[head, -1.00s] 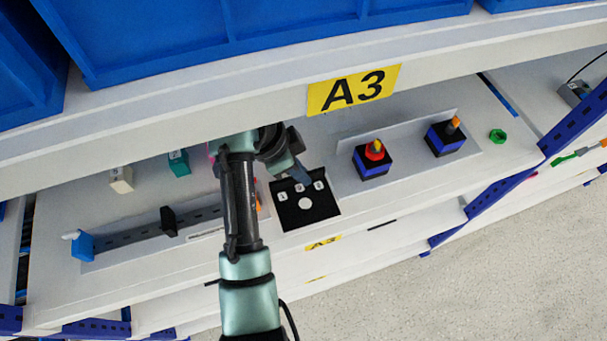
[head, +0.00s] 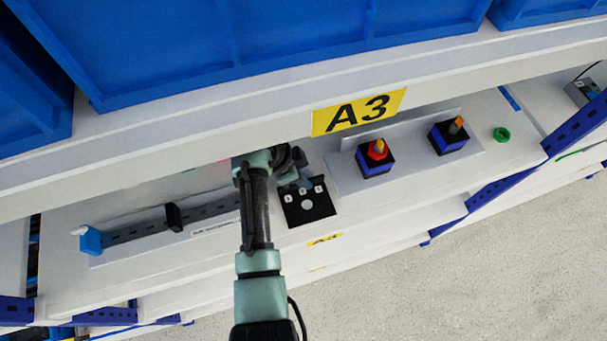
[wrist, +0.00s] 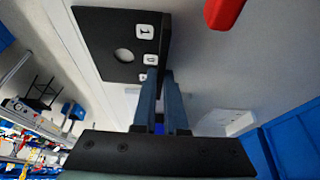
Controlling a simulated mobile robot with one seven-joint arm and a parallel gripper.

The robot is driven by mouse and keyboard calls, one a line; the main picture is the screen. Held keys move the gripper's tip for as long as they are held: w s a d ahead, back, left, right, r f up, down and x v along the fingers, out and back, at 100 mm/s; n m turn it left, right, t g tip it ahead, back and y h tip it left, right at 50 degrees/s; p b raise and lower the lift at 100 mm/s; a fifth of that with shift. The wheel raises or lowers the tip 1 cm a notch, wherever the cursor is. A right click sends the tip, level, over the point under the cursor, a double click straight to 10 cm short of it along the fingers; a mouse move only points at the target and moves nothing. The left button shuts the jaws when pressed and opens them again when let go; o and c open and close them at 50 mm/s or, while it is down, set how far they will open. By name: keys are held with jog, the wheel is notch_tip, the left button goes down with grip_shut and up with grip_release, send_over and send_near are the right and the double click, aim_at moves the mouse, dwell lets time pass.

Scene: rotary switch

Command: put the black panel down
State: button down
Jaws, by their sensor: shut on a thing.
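The black panel (head: 307,209) is a flat black plate with white numbered tags and a round pale hole, with a raised lip along one edge. In the head view it is at the shelf's front, right of my arm. My gripper (head: 304,184) is shut on the panel's raised edge. In the wrist view the panel (wrist: 118,47) fills the upper middle, with my gripper's blue-grey fingers (wrist: 163,80) closed on its lip beside the tags. I cannot tell whether the panel touches the shelf surface.
Two blue-and-black rotary switches (head: 375,158) (head: 449,136) stand to the right, with a green ring (head: 501,134) beyond. A slotted rail (head: 145,228) with a black piece (head: 173,216) lies left. The upper shelf edge with the A3 label (head: 358,112) hangs close over my gripper.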

jog(key=shift+f, duration=0.2)
jog(key=c, duration=1)
grip_release()
jog(key=shift+r, duration=0.1)
jog(key=shift+o, duration=0.2)
jog(key=b+v, duration=0.2)
jog(key=v, duration=1)
